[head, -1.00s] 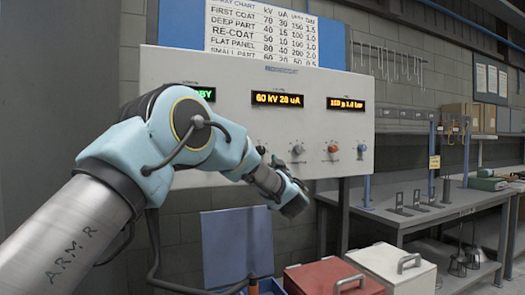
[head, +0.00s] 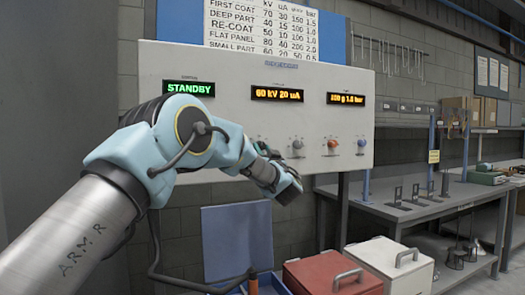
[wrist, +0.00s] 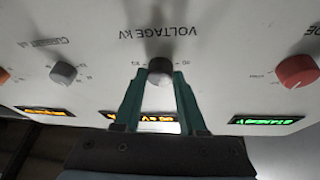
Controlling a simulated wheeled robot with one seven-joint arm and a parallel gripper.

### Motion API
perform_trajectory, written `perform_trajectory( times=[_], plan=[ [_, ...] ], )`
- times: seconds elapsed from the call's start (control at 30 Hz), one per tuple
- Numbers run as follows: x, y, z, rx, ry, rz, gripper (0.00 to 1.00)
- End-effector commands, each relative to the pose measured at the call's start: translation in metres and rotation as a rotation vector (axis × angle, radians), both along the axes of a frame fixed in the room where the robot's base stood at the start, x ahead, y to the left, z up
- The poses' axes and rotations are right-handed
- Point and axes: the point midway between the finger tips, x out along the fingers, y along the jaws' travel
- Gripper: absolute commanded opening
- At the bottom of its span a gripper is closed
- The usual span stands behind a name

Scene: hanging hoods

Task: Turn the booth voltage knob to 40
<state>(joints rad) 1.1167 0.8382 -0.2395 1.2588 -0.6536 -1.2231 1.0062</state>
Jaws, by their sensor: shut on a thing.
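The dark voltage knob (wrist: 160,68) sits under the label "VOLTAGE kV" on the pale control panel (wrist: 110,20), which appears upside down in the wrist view. My gripper (wrist: 159,80) has its two green fingers on either side of the knob, shut on it. The pointer mark on the knob is too dark to read. In the head view the amber display (head: 277,94) reads 60 kV 20 uA. There my gripper (head: 288,187) is in front of the panel's lower edge, and my arm hides the voltage knob.
A red knob (wrist: 298,71) and a grey current knob (wrist: 63,73) flank the voltage knob. The green display (head: 188,89) reads STANDBY. A settings chart (head: 277,28) hangs above. Red and white boxes (head: 333,276) stand below, with a workbench (head: 450,205) at right.

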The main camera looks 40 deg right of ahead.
Motion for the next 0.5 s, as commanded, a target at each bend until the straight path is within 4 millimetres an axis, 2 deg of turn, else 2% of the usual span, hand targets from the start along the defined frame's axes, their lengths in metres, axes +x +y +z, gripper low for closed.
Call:
perform_trajectory(
  times=[0.03, 0.23, 0.5],
  plan=[
    [-0.0001, 0.0, 0.0001, 0.0, 0.0, 0.0, 0.22],
    [-0.0002, 0.0, 0.0, 0.0, 0.0, 0.0, 0.0],
    [-0.0003, -0.0002, -0.0006, -0.005, 0.002, 0.0, 0.0]
  ],
)
